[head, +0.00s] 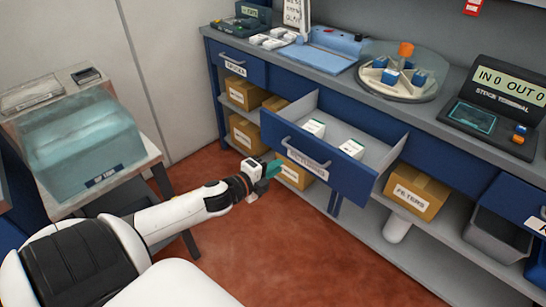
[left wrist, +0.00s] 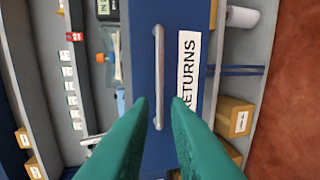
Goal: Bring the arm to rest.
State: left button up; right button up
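My left arm reaches in from the left in the head view. Its gripper (head: 273,169) has teal fingers and is in front of the pulled-out blue drawer (head: 345,182), near its left end. In the left wrist view the two fingers (left wrist: 160,103) are apart with nothing between them. The drawer's grey handle (left wrist: 159,75) and its "RETURNS" label (left wrist: 188,70) lie beyond the fingertips; the handle looks clear of them. Two white boxes, one on the left (head: 314,128) and one on the right (head: 352,148), lie in the drawer. My right gripper is in neither view.
The counter (head: 330,78) carries a round carousel (head: 400,92) and a terminal (head: 497,110). Cardboard boxes, one marked "FILTERS" (head: 417,190), stand on the shelves below. A clear bin (head: 82,140) stands on a side table at left. The red floor (head: 270,245) is open.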

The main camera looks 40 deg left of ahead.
pick_arm(q)
jog(key=shift+s, duration=0.1)
dwell(0.5)
jog(key=s+a+f+n+g+y+p, duration=0.1)
jog(key=s+a+f+n+g+y, duration=0.3)
jog(key=f, duration=1)
jog(key=s+d+f+n+g+h+p, duration=0.1)
jog(key=s+f+n+g, duration=0.2)
jog(key=s+f+n, duration=0.75)
jog(key=s+d+f+g, duration=0.2)
jog(key=s+d+f, duration=0.4)
jog(key=s, duration=0.3)
jog(key=s+d+f+n+g+h, duration=0.1)
jog(key=s+d+f+g, duration=0.2)
jog(key=s+f, duration=0.6)
jog(key=s+d+f+n+g+h, duration=0.1)
jog(key=s+d+f+g, duration=0.1)
jog(key=s+d+f, duration=0.5)
jog(key=shift+s+d+f+g+p, duration=0.2)
jog(key=shift+s+d+g+p, duration=0.15)
jog(key=shift+s+d, duration=0.6)
